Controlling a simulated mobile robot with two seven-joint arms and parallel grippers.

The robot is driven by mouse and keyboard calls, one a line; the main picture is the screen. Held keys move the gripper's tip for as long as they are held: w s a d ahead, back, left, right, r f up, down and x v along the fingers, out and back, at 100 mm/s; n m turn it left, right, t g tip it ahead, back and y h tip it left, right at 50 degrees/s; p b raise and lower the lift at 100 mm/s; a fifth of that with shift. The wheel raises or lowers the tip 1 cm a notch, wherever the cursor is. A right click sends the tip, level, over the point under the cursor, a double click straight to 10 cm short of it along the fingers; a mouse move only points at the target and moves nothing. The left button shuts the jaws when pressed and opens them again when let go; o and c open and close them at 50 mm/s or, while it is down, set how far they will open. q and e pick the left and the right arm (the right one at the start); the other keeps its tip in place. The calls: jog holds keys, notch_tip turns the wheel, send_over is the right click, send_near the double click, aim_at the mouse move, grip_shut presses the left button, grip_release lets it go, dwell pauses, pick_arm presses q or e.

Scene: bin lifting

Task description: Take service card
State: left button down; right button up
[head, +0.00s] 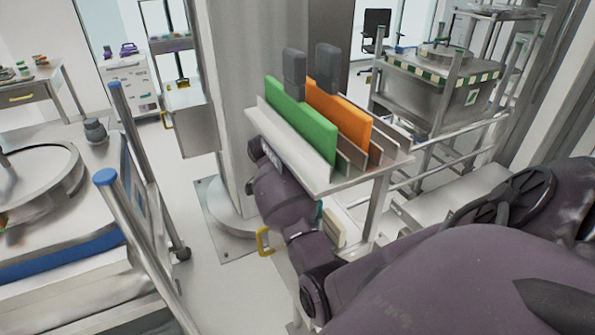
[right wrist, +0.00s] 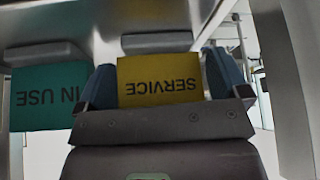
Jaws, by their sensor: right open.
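In the right wrist view, a yellow card marked SERVICE (right wrist: 160,80), its lettering upside down, shows between the blue fingertips of my right gripper (right wrist: 158,82). The jaws are open; I cannot tell whether the fingertips touch the card. A green card marked IN USE (right wrist: 48,97) is left of it. In the head view, a green card (head: 302,124) and an orange card (head: 338,112) stand upright in a metal rack (head: 285,135), with grey blocks at their tops. My right arm reaches up to the rack's near left side. My left gripper is not in view.
A tall column (head: 245,90) stands close behind the rack. A steel cart with blue-capped posts (head: 106,178) is at the left. A metal vessel on a frame (head: 432,90) is at the back right. Some floor between the cart and the column is clear.

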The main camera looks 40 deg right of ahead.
jog(key=shift+c, duration=0.2)
jog(key=c, duration=0.7)
jog(key=shift+o, duration=0.2)
jog(key=shift+r, duration=0.1)
